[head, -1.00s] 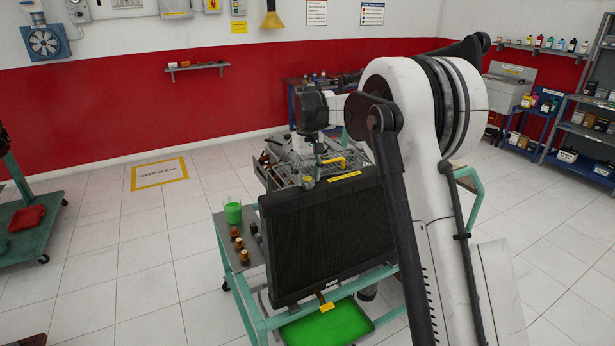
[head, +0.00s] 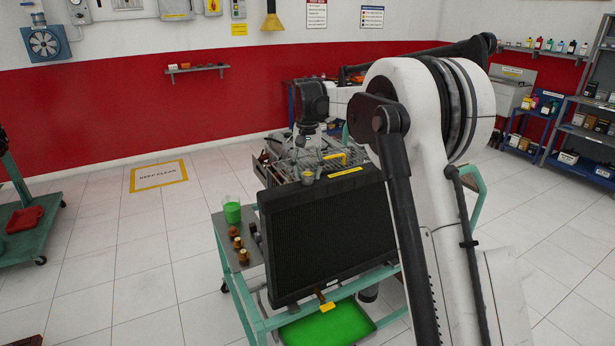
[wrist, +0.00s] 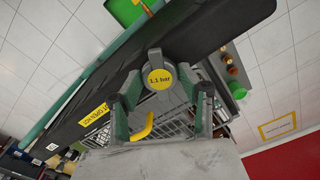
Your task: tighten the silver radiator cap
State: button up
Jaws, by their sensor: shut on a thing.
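The radiator cap (wrist: 160,77) has a round yellow label reading "1.1 bar". Whether the cap sits fully down on the neck cannot be told.
A green cup (head: 232,212) and several brown caps (head: 239,243) stand on the cart's left shelf. A green tray (head: 325,328) lies below. The floor to the left is open.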

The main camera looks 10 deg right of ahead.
aim_at(308, 174)
jog(key=m+b, duration=0.2)
jog(key=m, duration=0.4)
jog(key=m+b, duration=0.1)
jog(key=m, duration=0.5)
dwell(0.7)
jog(key=o, duration=1.2)
jog(key=shift+c, duration=0.2)
notch_tip(308, 174, up, 12)
jog(key=shift+s+b, duration=0.1)
jog(key=shift+b, duration=0.2)
